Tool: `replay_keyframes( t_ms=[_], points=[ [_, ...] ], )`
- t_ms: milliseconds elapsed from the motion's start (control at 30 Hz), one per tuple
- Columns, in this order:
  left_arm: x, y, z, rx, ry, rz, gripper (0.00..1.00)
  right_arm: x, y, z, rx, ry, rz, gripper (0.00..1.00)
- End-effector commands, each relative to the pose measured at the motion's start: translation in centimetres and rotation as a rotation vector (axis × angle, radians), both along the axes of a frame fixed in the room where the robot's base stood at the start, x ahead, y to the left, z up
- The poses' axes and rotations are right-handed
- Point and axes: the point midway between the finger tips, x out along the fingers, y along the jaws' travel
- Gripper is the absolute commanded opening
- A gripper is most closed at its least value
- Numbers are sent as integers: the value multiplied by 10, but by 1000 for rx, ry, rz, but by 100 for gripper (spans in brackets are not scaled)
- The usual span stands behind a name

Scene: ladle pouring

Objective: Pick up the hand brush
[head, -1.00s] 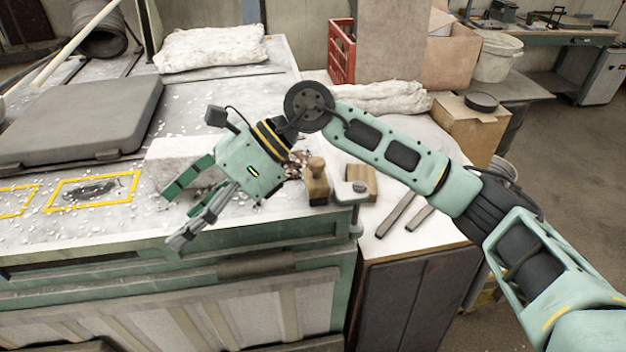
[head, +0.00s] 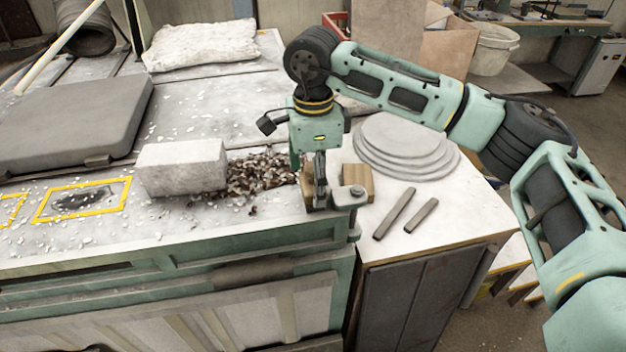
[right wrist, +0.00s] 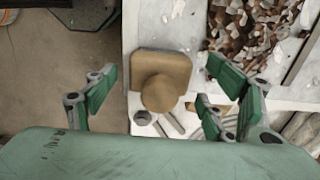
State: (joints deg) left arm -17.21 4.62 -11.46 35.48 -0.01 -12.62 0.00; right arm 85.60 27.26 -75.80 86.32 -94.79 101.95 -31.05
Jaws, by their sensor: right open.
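The hand brush (right wrist: 163,72) is a brown wooden block with a rounded knob handle. In the right wrist view it lies near the bench edge, between my spread fingers. In the head view it is mostly hidden behind my right gripper (head: 314,190). That gripper points down over it at the bench's front right corner. In the right wrist view my right gripper (right wrist: 165,98) is open, with fingers on either side of the knob and visible gaps to it. My left gripper is not in view.
A pile of chips (head: 258,174) and a pale stone block (head: 182,167) lie to the left. Two dark bars (head: 395,214) and stacked grey discs (head: 405,148) occupy the side table.

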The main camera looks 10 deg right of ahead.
Motion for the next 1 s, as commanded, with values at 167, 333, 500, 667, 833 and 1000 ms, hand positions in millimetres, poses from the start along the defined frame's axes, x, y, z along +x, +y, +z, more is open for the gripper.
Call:
replay_keyframes(
  t_ms=[167, 333, 500, 667, 833, 1000],
  points=[
    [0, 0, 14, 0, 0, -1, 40, 0, 0, -19, 0, 1, 0, 77],
    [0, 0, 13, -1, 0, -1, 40, 0, 1, -24, 1, -1, 1, 77],
    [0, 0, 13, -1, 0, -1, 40, 0, 1, -23, 1, -1, 1, 70],
    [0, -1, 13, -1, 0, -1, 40, 0, 1, -23, 1, -1, 1, 56],
    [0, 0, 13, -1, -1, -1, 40, 0, 1, -23, 1, -1, 0, 42],
    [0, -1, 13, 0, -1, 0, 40, 0, 1, -23, 1, -1, 0, 27]
  ],
)
